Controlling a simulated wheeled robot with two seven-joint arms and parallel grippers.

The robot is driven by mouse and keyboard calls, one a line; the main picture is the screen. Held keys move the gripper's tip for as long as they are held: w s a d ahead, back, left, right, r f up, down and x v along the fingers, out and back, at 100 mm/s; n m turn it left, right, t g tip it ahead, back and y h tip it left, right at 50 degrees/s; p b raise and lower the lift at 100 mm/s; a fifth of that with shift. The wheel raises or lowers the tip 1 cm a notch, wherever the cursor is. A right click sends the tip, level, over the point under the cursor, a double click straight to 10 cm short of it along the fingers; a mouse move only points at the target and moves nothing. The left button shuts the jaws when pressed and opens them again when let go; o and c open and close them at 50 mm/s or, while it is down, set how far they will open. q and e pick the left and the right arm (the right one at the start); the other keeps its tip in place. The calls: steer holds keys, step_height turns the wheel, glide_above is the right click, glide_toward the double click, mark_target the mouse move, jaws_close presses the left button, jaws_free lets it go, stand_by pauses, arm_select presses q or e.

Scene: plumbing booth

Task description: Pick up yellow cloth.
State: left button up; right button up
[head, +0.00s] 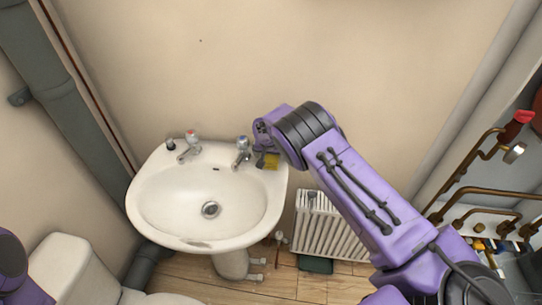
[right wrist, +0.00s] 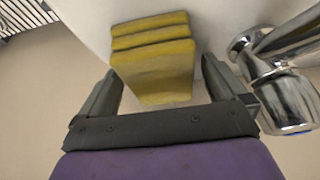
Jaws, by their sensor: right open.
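The yellow cloth (head: 271,161) lies on the back right corner of the white sink, partly hidden by my right arm in the head view. In the right wrist view the folded yellow cloth (right wrist: 155,62) shows as several stacked layers. My right gripper (right wrist: 160,80) is open, with one finger on each side of the near part of the cloth. I cannot tell whether the fingers touch it. In the head view the right gripper is mostly hidden behind its own wrist. Of my left arm only a purple part shows at the lower left edge; its gripper is out of view.
The white sink (head: 160,204) has two taps; the right tap (head: 242,147) stands close beside the cloth, and its chrome body (right wrist: 285,85) is near the right finger. A radiator (head: 325,232) is below right. Copper pipes (head: 470,175) are at far right, a toilet (head: 62,262) at lower left.

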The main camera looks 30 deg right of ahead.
steer(key=shift+f, duration=0.1)
steer(key=c, duration=1.1)
steer(key=shift+o, duration=0.2)
steer(key=shift+r, duration=0.2)
steer(key=shift+w+r, duration=0.1)
steer(key=shift+r, duration=0.25)
steer(key=s+d+r+b, duration=0.5)
steer(key=s+r, duration=0.7)
steer(key=s, duration=0.1)
steer(key=shift+d, duration=0.15)
